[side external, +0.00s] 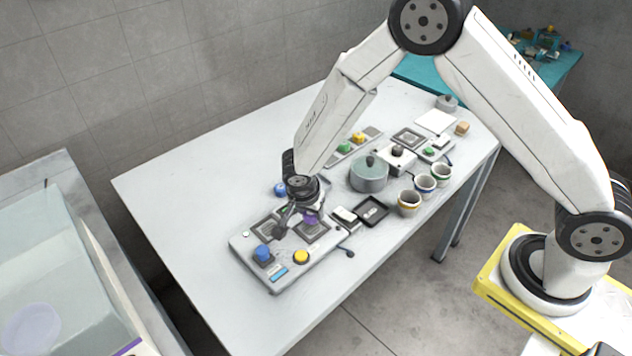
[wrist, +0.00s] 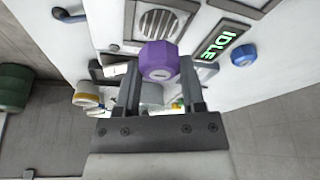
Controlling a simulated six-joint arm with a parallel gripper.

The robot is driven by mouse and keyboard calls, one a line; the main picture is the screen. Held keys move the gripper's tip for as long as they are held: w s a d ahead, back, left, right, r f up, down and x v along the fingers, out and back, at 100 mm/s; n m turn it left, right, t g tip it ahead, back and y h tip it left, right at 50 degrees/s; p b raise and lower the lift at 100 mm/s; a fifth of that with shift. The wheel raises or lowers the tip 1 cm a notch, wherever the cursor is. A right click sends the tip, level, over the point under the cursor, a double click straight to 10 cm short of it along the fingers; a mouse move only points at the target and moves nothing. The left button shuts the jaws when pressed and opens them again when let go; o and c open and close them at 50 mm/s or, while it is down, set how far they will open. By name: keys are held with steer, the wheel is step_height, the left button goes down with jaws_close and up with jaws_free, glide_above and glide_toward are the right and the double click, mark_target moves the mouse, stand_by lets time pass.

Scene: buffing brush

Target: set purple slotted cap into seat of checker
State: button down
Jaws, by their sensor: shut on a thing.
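The purple slotted cap (wrist: 158,58) is held between the two fingers of my gripper (wrist: 159,80) in the wrist view. In the side external view my gripper (side external: 301,212) is low over the grey checker (side external: 246,252), with the purple cap (side external: 311,218) showing at its fingers. The checker carries dark square plates. In the wrist view one square plate with a round, slatted seat (wrist: 156,23) lies just beyond the cap, cut by the top edge. The cap appears apart from it; the height of the gap cannot be told. A display (wrist: 222,40) reads IDLE.
A blue knob (side external: 263,252) and a yellow button (side external: 301,257) stand up from the checker's front. A black tray (side external: 372,211), a lidded grey pot (side external: 369,175) and several cups (side external: 409,203) stand to the right. The table's left part is clear.

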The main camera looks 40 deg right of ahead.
mark_target(309, 215)
steer(key=shift+f, duration=1.55)
steer(key=shift+f, duration=0.1)
steer(key=shift+c, duration=1)
jaws_free()
steer(key=v, duration=1.2)
steer(key=shift+d, duration=0.1)
